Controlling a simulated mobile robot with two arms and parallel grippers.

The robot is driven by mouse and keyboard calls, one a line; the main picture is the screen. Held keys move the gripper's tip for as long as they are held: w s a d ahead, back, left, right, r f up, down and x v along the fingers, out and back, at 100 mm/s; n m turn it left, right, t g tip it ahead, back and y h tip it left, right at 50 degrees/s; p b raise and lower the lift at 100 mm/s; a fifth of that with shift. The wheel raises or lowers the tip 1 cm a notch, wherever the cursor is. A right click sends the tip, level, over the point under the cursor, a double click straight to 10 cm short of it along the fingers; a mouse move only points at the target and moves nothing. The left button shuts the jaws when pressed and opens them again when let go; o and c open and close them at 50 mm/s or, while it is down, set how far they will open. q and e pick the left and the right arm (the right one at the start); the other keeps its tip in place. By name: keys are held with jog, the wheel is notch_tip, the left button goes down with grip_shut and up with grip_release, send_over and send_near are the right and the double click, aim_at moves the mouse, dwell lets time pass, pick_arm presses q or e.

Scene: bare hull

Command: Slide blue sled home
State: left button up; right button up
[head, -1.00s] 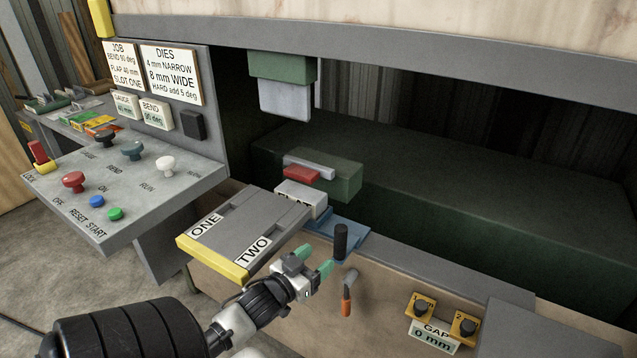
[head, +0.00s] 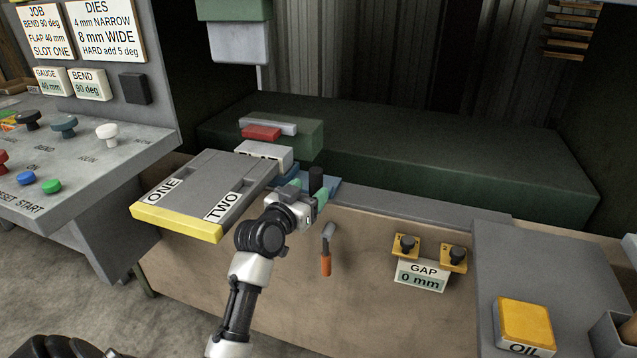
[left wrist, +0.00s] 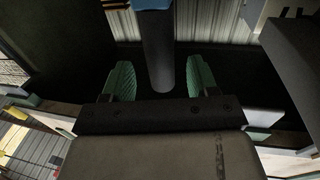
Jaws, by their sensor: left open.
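The blue sled (head: 332,186) lies on the grey ledge of the machine, beside the slotted table marked ONE and TWO (head: 205,190). Its upright black handle (head: 316,178) stands at its front. My left gripper (head: 308,193) is at the handle, with its green fingers apart and partly hiding the sled. In the left wrist view the black handle (left wrist: 158,62) stands between the two open green fingers (left wrist: 161,80), with a gap on each side. Some blue of the sled (left wrist: 152,4) shows at the top edge there.
A white block (head: 264,154) and a green block with a red piece (head: 262,132) sit just behind. An orange-handled lever (head: 326,262) hangs below on the front panel. Right of it are the GAP buttons (head: 407,245) and a yellow OIL box (head: 525,322).

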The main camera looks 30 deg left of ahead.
aim_at(320, 181)
pick_arm(q)
jog(key=w, duration=0.5)
jog(key=shift+w+a, duration=0.15)
